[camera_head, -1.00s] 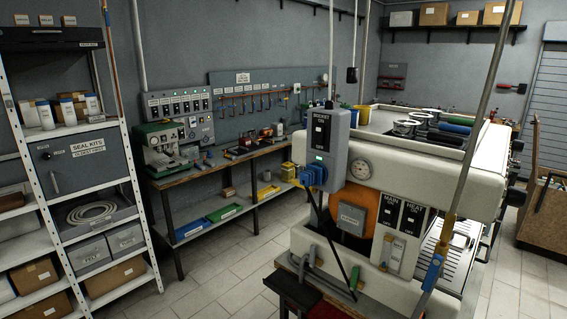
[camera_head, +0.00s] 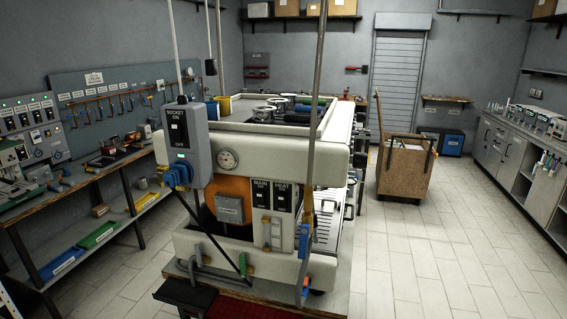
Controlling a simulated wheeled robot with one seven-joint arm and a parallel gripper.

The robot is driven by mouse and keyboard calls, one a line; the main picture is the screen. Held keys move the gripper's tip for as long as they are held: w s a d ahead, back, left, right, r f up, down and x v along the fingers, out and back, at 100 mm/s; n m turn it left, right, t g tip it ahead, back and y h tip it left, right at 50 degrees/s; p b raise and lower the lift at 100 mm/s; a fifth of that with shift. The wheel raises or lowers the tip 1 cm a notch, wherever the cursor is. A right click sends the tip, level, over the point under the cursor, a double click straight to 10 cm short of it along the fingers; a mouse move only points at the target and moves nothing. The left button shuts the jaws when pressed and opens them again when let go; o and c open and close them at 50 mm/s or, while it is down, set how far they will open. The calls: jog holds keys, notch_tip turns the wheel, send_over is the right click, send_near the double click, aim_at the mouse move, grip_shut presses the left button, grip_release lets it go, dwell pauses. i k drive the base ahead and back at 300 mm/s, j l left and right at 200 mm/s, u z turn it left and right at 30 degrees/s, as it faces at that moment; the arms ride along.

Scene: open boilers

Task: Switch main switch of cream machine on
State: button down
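The cream machine (camera_head: 325,172) stands in the middle of the head view. On its front end is a black switch plate marked MAIN (camera_head: 262,194), with a second plate marked HEAT (camera_head: 283,197) just right of it. The position of the main rocker is too small to tell. A grey socket box (camera_head: 182,139) with its own switch marked SOCKET and a lit green light hangs at the left of the machine's front. A blue plug (camera_head: 179,174) sits at its lower side. My gripper is not in view.
A workbench (camera_head: 120,160) with tools runs along the left wall. A wooden cart (camera_head: 405,170) stands right of the machine, and a long counter (camera_head: 520,155) lines the right wall. The tiled floor (camera_head: 430,250) between is clear. A pole (camera_head: 315,110) rises before the machine.

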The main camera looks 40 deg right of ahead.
aim_at(260, 200)
jog(key=i+j+u, duration=0.15)
jog(key=u, duration=0.35)
jog(key=i+j+u, duration=0.2)
jog(key=u, duration=0.25)
